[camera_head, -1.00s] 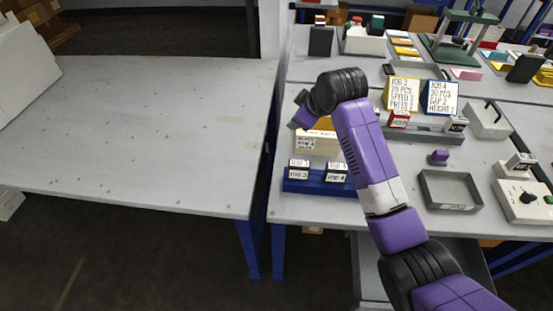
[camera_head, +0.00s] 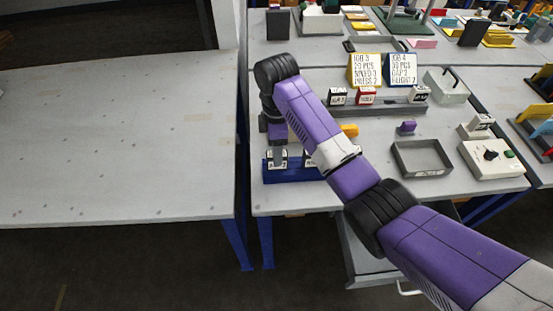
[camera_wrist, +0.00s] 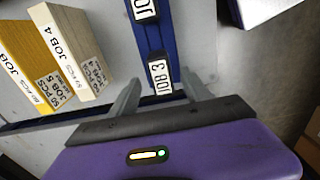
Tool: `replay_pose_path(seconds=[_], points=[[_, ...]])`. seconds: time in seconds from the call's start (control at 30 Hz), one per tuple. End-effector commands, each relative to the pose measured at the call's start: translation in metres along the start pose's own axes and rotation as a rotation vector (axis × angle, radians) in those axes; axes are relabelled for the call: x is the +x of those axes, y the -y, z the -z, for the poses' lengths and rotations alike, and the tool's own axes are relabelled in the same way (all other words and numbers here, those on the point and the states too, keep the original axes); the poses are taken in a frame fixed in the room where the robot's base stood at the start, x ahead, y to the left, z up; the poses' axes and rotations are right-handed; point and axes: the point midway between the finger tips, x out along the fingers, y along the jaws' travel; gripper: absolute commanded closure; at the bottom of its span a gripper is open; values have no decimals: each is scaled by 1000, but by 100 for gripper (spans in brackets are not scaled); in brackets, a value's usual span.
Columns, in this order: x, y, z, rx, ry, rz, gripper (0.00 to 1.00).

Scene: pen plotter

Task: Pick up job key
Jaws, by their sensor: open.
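A blue rack (camera_head: 290,176) stands near the front left of the right-hand table and holds small black keys with white job labels. One key (camera_head: 278,160) shows at its left end; others are partly hidden behind my arm. In the wrist view, the key labelled JOB 3 (camera_wrist: 160,77) sits in the blue rack (camera_wrist: 153,38), with another labelled key (camera_wrist: 145,9) farther along. My gripper (camera_wrist: 160,80) is open, its fingers on either side of the JOB 3 key. I cannot tell whether they touch it. In the head view, my gripper is mostly hidden at the rack's left end.
Yellow (camera_wrist: 30,62) and cream (camera_wrist: 72,50) blocks with job labels stand beside the rack. Behind are job cards (camera_head: 365,70) and a grey rail with small blocks (camera_head: 366,96). A grey tray (camera_head: 422,158) and a white control box (camera_head: 490,158) lie right. The left table (camera_head: 120,145) is bare.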

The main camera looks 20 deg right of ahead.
Motion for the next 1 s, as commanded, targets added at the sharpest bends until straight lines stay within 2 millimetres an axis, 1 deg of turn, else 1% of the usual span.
replay_pose_path(seconds=[0.1,0.2,0.3,0.47,0.5,0.77,0.8,1.0], points=[[16,3,-2,1,2,3,44],[26,3,-1,0,2,1,44],[30,2,-1,0,1,-1,44],[30,2,-1,0,1,-1,44],[30,2,-1,0,0,-1,46],[29,2,-1,1,0,-1,97],[29,2,-1,1,0,-1,100],[29,2,-1,1,0,-1,100]])
